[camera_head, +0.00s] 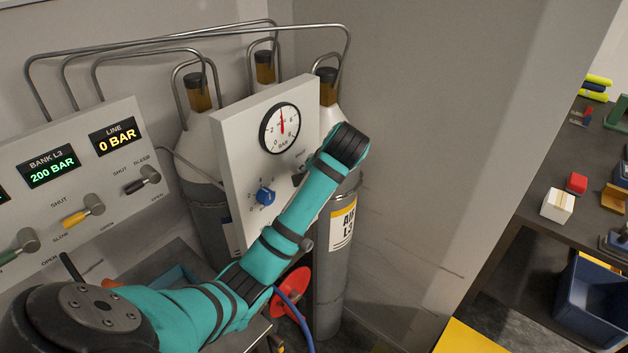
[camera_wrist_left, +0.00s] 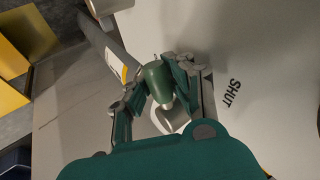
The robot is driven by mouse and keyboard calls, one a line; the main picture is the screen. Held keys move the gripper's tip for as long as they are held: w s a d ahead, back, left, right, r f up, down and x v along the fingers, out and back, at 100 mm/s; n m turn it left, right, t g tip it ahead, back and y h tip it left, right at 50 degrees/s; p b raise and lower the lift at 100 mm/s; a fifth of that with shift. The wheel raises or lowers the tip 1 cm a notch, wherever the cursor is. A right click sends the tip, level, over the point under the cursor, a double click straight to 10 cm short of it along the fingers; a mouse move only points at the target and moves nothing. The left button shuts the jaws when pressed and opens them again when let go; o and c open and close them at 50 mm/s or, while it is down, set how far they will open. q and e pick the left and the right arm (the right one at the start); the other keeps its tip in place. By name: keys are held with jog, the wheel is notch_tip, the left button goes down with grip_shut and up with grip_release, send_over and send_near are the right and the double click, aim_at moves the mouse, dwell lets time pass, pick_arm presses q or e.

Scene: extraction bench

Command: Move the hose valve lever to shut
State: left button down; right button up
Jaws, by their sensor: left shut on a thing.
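The hose valve lever has a green grip (camera_wrist_left: 156,80) and a silver hub (camera_wrist_left: 172,117) in the left wrist view. It stands against the pale panel (camera_wrist_left: 245,60), which carries the word SHUT to the right of the lever. My left gripper (camera_wrist_left: 160,92) is shut on the green grip, with one finger on each side. In the head view my teal left arm crosses in front of the panel (camera_head: 234,165). It hides the gripper and most of this lever there. My right gripper is in neither view.
The panel holds a gauge (camera_head: 280,128) and a blue knob (camera_head: 265,195). The left panel (camera_head: 100,225) has green (camera_head: 20,246), yellow (camera_head: 82,212) and black (camera_head: 143,180) levers; its LINE display reads 0 BAR. Gas cylinders (camera_head: 330,275) stand behind. A cluttered bench (camera_head: 535,200) is at right.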

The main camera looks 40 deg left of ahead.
pick_arm(q)
jog(key=shift+r+m+g, duration=0.5)
jog(key=shift+r+g, duration=0.25)
jog(key=shift+g, duration=0.55)
jog(key=shift+r, duration=0.15)
jog(key=c, duration=1.4)
grip_release()
jog(key=shift+d, duration=0.1)
jog(key=v, duration=1.2)
jog(key=shift+w+d, duration=0.15)
jog(key=shift+w, duration=0.05)
